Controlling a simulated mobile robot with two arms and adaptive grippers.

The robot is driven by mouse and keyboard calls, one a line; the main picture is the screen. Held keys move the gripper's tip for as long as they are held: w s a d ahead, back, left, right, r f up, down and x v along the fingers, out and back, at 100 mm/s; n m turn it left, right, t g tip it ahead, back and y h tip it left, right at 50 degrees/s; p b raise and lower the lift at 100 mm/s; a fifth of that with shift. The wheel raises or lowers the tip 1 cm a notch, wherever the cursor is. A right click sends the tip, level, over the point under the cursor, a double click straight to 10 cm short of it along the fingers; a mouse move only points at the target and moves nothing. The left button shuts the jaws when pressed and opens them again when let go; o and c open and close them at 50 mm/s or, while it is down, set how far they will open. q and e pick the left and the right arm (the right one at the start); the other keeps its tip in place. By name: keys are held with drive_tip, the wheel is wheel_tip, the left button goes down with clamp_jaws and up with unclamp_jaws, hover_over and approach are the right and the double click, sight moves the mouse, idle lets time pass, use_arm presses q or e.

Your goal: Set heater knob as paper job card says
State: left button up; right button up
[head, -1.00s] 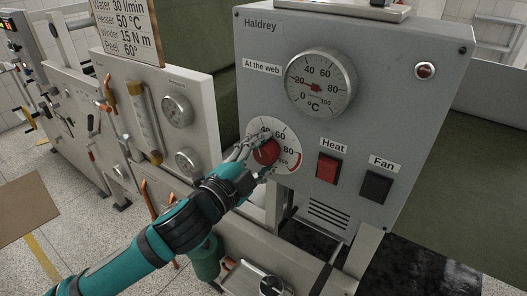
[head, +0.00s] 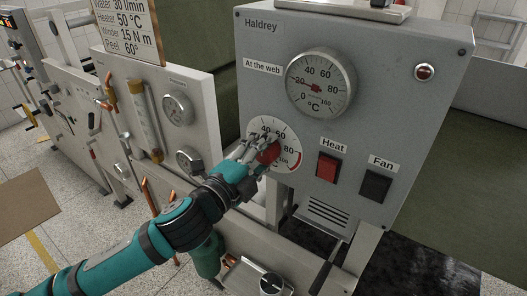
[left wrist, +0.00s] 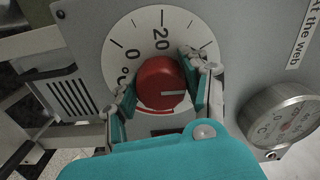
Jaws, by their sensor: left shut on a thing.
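The job card (head: 125,30) stands at upper left and reads "Heater 50 °C", among other lines. The red heater knob (left wrist: 158,84) sits on a white dial (left wrist: 140,38) on the grey Haldrey panel (head: 262,50). It also shows in the head view (head: 268,153), partly covered by fingers. My left gripper (left wrist: 160,90) is shut on the knob, one finger on each side. The knob's white pointer line points right in the left wrist view. A finger hides the dial figures there, so I cannot read the exact setting. My right gripper is not in view.
The "At the web" gauge (head: 321,84) is above the knob, its needle near 20. A red Heat switch (head: 327,168) and black Fan switch (head: 376,187) are to the right. A lower panel with gauges (head: 178,109) stands left.

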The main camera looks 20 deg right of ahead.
use_arm(q)
drive_tip(key=o, duration=1.2)
drive_tip(key=shift+c, duration=0.2)
drive_tip(key=shift+s, duration=0.1)
drive_tip(key=v, duration=1.2)
